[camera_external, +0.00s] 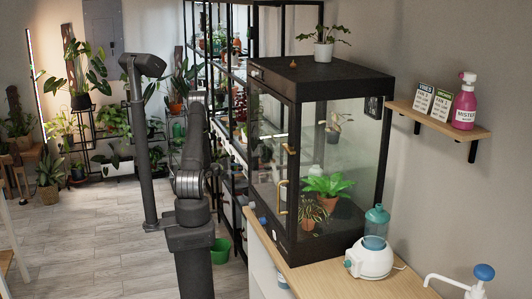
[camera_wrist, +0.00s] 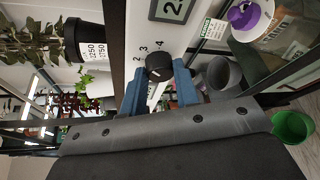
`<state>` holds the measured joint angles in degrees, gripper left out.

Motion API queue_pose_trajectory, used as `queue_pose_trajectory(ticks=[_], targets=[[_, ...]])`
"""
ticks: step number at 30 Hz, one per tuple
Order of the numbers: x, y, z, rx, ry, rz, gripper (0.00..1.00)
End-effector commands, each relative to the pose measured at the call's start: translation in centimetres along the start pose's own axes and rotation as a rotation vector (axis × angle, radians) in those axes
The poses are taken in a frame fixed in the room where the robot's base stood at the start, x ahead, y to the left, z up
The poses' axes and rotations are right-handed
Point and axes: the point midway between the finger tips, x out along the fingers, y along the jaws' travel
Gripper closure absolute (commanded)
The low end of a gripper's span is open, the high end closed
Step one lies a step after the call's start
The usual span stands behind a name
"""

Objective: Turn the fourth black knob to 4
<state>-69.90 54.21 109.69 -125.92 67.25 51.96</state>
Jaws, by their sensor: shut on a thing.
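In the wrist view a black knob (camera_wrist: 158,67) sits on a pale panel (camera_wrist: 146,25), with the printed numbers 2, 3 and 4 along its upper left side. My gripper (camera_wrist: 158,80) has its two blue fingers on either side of the knob and is shut on it. I cannot make out clearly which number the knob's mark points at. No other black knob shows, so its place in the row cannot be told. In the external view my gripper and the knob cannot be made out.
In the wrist view a display (camera_wrist: 172,9) is above the knob, a black labelled pot (camera_wrist: 84,40) at left, and a grey pot (camera_wrist: 222,74) and purple-capped container (camera_wrist: 250,16) at right. A green bucket (camera_external: 219,251) stands on the floor near the glass cabinet (camera_external: 340,165).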

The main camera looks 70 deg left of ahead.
Motion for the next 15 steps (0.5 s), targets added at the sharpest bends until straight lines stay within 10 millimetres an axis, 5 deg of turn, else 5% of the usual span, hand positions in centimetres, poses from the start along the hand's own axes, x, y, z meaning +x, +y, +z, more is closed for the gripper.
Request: queue_pose_trajectory(ticks=[15], targets=[[0.03,-0.57,0.0,0.427,0.021,0.182,0.95]])
